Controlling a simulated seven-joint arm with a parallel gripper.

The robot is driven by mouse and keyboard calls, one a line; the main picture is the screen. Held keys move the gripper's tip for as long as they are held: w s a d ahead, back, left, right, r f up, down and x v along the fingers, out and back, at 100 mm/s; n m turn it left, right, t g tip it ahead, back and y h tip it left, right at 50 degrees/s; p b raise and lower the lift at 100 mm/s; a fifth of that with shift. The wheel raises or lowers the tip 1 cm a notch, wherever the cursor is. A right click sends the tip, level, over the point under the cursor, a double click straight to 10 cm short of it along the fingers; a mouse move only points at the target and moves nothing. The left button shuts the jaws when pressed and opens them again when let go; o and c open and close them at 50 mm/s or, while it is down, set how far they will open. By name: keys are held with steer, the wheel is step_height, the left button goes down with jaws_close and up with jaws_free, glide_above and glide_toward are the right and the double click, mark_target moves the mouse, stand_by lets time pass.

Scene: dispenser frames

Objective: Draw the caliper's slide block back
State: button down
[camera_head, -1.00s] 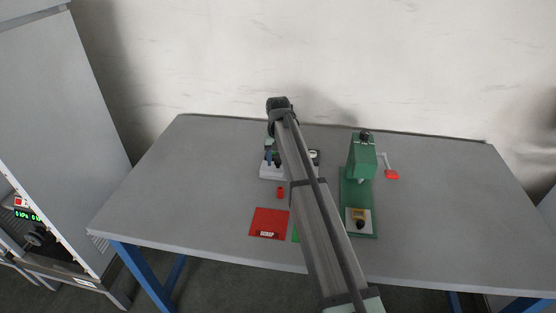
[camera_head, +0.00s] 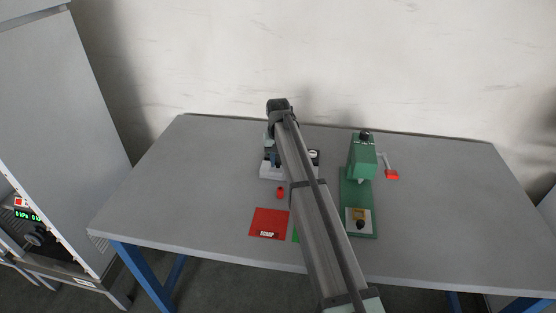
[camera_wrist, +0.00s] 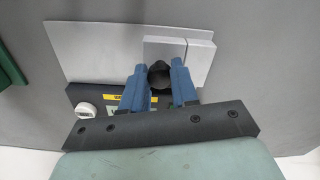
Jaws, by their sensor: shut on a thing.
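The caliper device shows in the wrist view as a pale plate (camera_wrist: 85,50) with light grey blocks (camera_wrist: 200,58) and a dark bar with a yellow label. A round black knob (camera_wrist: 160,73) stands between the two blue fingers of my gripper (camera_wrist: 159,80). The fingers are shut on this knob, one on each side. Which light block is the slide block I cannot tell; the fingers and knob hide part of the bar. In the head view, the device's white base (camera_head: 268,172) is partly behind my arm.
A green press-like stand (camera_head: 362,160) with a red-tipped handle (camera_head: 392,174) is to the right. A red mat (camera_head: 268,222) and a small red piece (camera_head: 280,193) lie in front of the device. The table's left and right sides are clear.

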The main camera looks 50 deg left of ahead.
stand_by(0.3)
steer(key=w+d, duration=0.5)
steer(key=shift+w+d, duration=0.15)
steer(key=shift+w, duration=0.05)
steer(key=c, duration=0.9)
jaws_free()
steer(key=shift+o, duration=0.2)
step_height(320, 180, up, 14)
